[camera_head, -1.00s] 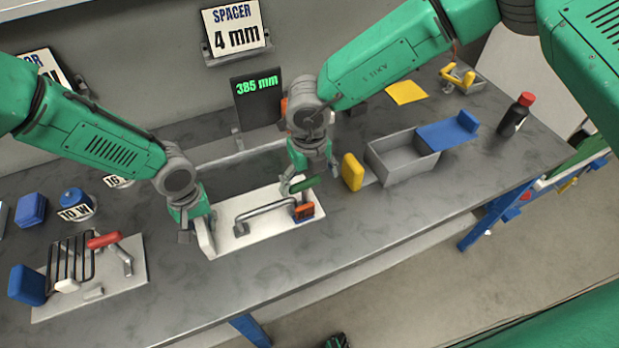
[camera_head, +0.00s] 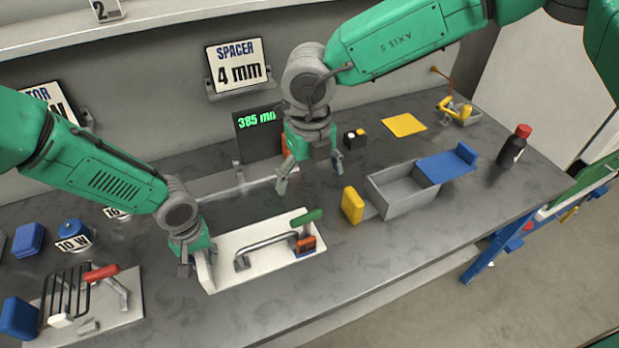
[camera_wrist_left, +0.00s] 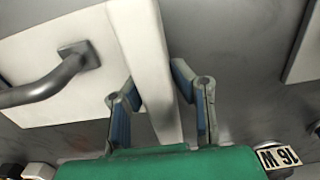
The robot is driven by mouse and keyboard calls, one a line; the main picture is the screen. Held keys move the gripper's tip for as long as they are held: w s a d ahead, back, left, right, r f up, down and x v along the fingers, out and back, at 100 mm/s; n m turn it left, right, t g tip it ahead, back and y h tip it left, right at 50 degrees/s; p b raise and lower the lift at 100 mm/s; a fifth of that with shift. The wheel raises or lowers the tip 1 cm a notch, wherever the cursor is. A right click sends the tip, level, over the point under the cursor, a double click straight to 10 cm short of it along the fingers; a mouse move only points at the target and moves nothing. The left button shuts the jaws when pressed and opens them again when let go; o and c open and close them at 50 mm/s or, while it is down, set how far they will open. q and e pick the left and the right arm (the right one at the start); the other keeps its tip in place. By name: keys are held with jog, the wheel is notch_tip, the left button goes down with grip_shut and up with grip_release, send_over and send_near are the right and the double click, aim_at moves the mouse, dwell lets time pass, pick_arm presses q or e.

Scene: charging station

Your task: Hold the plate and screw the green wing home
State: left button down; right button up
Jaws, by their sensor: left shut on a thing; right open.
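The white plate (camera_head: 226,268) lies on the bench with a grey bar handle (camera_head: 262,250) across it. The green wing (camera_head: 306,217) sits at the plate's right end, above an orange block (camera_head: 306,245). My left gripper (camera_head: 193,262) is shut on the plate's raised left edge. In the left wrist view its fingers (camera_wrist_left: 163,105) stand on both sides of that white edge (camera_wrist_left: 145,60). My right gripper (camera_head: 310,172) is open and empty, above the bench behind the wing and apart from it.
A grey open bin (camera_head: 385,198) with a blue flap (camera_head: 447,163) and a yellow block (camera_head: 352,205) stands to the right. A display (camera_head: 258,135) reads 385 mm. A second plate with a red handle (camera_head: 101,273) lies front left. A dark bottle (camera_head: 514,145) stands far right.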

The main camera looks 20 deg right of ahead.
pick_arm(q)
jog(key=c, duration=1.3)
grip_release()
jog(key=shift+f, duration=0.1)
